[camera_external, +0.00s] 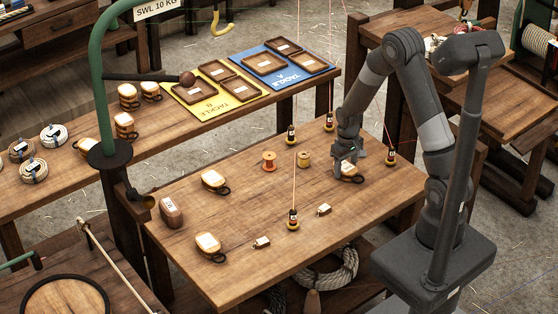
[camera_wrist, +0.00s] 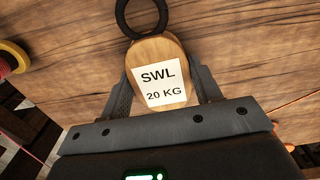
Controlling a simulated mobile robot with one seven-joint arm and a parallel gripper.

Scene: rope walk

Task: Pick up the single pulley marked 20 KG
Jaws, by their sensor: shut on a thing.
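The pulley marked SWL 20 KG (camera_wrist: 163,78) fills the middle of the wrist view. It has a pale wooden body, a white label and a black ring at its far end. My gripper (camera_wrist: 163,92) is shut on its sides, one finger on each side. In the external view my gripper (camera_external: 347,160) is low over the right part of the wooden table, with the pulley (camera_external: 349,178) partly hidden under it. I cannot tell whether the pulley touches the table.
Two similar pulleys lie on the table's left side, one farther back (camera_external: 213,180) and one nearer (camera_external: 208,245). Spools (camera_external: 269,161), small bottle-shaped weights on cords (camera_external: 293,220) and small tagged blocks (camera_external: 324,210) stand around. A green post (camera_external: 100,90) rises at the left.

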